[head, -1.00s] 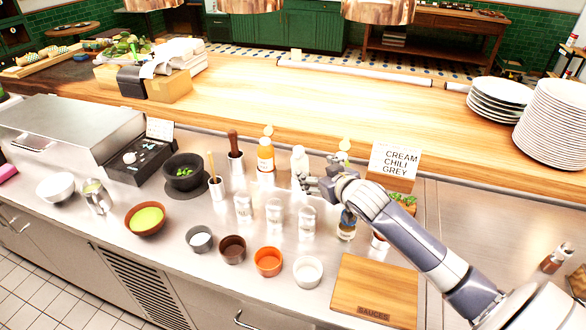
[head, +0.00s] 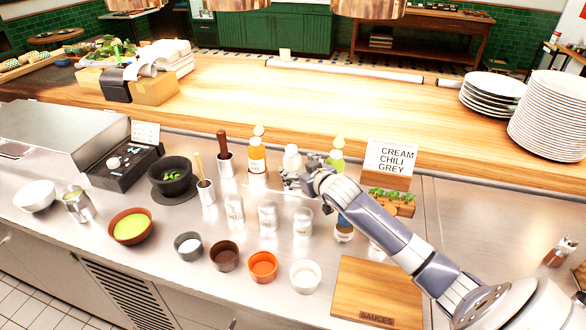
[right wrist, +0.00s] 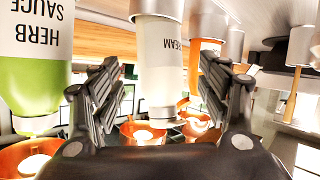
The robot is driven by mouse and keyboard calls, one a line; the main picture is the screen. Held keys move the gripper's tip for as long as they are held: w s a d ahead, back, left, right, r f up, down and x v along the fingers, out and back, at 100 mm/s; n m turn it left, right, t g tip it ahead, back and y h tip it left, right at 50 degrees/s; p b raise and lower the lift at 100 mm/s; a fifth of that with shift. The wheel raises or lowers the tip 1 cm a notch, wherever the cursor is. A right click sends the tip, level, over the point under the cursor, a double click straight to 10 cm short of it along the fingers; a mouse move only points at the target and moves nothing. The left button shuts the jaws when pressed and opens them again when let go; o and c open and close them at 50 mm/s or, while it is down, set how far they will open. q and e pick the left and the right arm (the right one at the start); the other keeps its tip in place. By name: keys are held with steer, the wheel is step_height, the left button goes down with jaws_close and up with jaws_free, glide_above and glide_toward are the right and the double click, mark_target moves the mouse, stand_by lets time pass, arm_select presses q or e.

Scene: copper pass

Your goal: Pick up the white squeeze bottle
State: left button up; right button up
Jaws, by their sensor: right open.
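The white squeeze bottle (head: 292,157) stands at the back of the steel counter, between the orange bottle (head: 257,157) and the green bottle (head: 336,161). My right gripper (head: 292,182) is just in front of it and hides its lower part. In the right wrist view, which is upside down, the white bottle (right wrist: 158,55) with a "CREAM" label shows between the two spread fingers of the right gripper (right wrist: 162,88). Gaps show on both sides, and the fingers do not visibly touch it. The green bottle (right wrist: 35,70) is labelled "HERB SAUCE". My left gripper is out of view.
A mortar (head: 171,176) is to the left. A sign (head: 391,158) reading "CREAM CHILI GREY" and a cutting board (head: 377,290) are to the right. The wooden ledge (head: 300,110) behind is mostly clear.

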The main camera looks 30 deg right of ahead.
steer(key=shift+p+x, duration=0.35)
steer(key=shift+x, duration=2.25)
steer(key=shift+r, duration=0.1)
steer(key=shift+c, duration=0.6)
steer(key=c, duration=1.2)
